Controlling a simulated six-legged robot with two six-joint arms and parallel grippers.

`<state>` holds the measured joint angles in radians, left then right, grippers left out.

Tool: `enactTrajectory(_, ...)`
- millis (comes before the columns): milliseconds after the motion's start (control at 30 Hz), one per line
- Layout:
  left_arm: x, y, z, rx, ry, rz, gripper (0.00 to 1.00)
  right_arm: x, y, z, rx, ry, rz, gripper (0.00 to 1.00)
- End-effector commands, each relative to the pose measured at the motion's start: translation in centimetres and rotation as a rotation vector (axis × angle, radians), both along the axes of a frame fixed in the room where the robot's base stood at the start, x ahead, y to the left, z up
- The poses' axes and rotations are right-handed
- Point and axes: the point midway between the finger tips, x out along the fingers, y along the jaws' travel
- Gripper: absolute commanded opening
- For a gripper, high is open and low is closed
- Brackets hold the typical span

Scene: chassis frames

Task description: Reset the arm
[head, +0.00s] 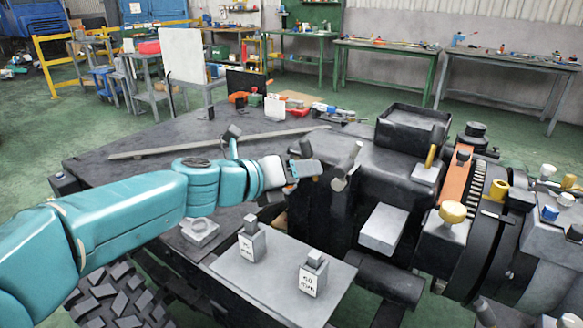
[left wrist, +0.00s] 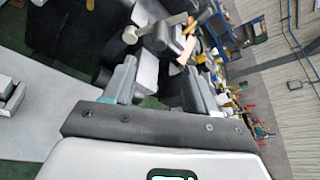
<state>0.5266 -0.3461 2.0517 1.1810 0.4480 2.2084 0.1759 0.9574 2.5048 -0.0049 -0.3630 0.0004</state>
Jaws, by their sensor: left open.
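My teal left arm (head: 130,215) reaches in from the left in the head view, stretched out over the dark chassis frame (head: 110,170). My left gripper (head: 306,162) is at its end, near the middle of the picture, beside an upright dark part of the chassis. Its jaws are apart and nothing shows held between them. In the left wrist view the left gripper (left wrist: 160,78) has two separate fingers, with chassis parts behind the gap. I cannot tell whether the fingers touch any part. My right gripper is not in view.
A grey plate (head: 270,285) with two small labelled weights (head: 252,240) lies in front of the left gripper. A black engine-like assembly (head: 490,215) with a yellow knob (head: 452,212) fills the right. Green workbenches (head: 385,50) stand behind. Open green floor lies at the left.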

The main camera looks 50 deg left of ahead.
Motion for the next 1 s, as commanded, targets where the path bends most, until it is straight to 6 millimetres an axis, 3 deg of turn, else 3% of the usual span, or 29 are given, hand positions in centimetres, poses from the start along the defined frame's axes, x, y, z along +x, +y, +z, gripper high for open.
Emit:
enactTrajectory(200,-1.7,0.0,0.5,0.001,0.000,0.000,0.57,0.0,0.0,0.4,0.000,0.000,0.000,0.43)
enactTrajectory(1000,-1.9,0.0,0.5,0.000,0.001,-0.001,0.57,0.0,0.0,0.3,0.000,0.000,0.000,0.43)
